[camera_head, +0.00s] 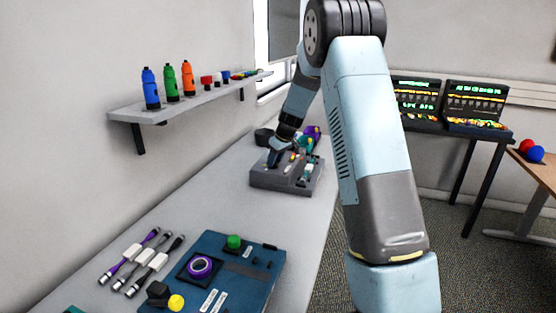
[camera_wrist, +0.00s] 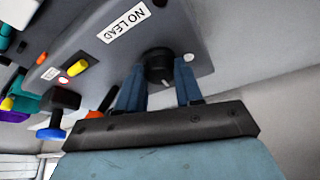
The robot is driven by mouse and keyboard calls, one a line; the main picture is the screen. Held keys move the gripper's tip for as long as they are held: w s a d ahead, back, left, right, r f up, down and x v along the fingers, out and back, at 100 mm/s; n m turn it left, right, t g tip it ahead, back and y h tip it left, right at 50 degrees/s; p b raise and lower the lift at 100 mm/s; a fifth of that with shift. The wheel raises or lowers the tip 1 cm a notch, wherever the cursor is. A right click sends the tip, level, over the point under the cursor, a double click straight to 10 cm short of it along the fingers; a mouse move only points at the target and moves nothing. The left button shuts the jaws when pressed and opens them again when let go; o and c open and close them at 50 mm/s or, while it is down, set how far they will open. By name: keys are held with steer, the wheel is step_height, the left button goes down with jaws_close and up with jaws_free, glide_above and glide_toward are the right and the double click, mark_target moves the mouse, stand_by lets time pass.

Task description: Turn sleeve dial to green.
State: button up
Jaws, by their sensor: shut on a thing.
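A round black dial (camera_wrist: 158,66) with a short white mark stands on a grey panel (camera_wrist: 205,30) in the wrist view. Its mark points down in the picture, toward my gripper's body. My gripper (camera_wrist: 160,76) has one blue finger on each side of the dial and is shut on it. A white dot (camera_wrist: 188,57) lies just right of the dial. No green mark shows beside it; the fingers hide part of its surround. In the head view my gripper (camera_head: 274,157) is over the grey box (camera_head: 264,181) on the bench, and the dial is hidden.
A "NO LEAD" label (camera_wrist: 124,22), a yellow knob (camera_wrist: 77,68) and a blue-ended black part (camera_wrist: 51,133) are near my gripper. A blue board (camera_head: 262,287) and several cables (camera_head: 133,252) lie nearer on the bench. A shelf (camera_head: 160,116) with bottles is left.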

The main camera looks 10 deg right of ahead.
steer(key=m+h, duration=0.1)
steer(key=m, duration=0.1)
steer(key=a+m+t+h, duration=0.1)
steer(key=m, duration=0.2)
steer(key=shift+r+m, duration=0.1)
steer(key=shift+m, duration=0.2)
steer(key=m+h, duration=0.2)
steer(key=m, duration=0.2)
steer(key=shift+m, duration=0.7)
steer(key=o, duration=1)
steer(key=shift+o, duration=0.2)
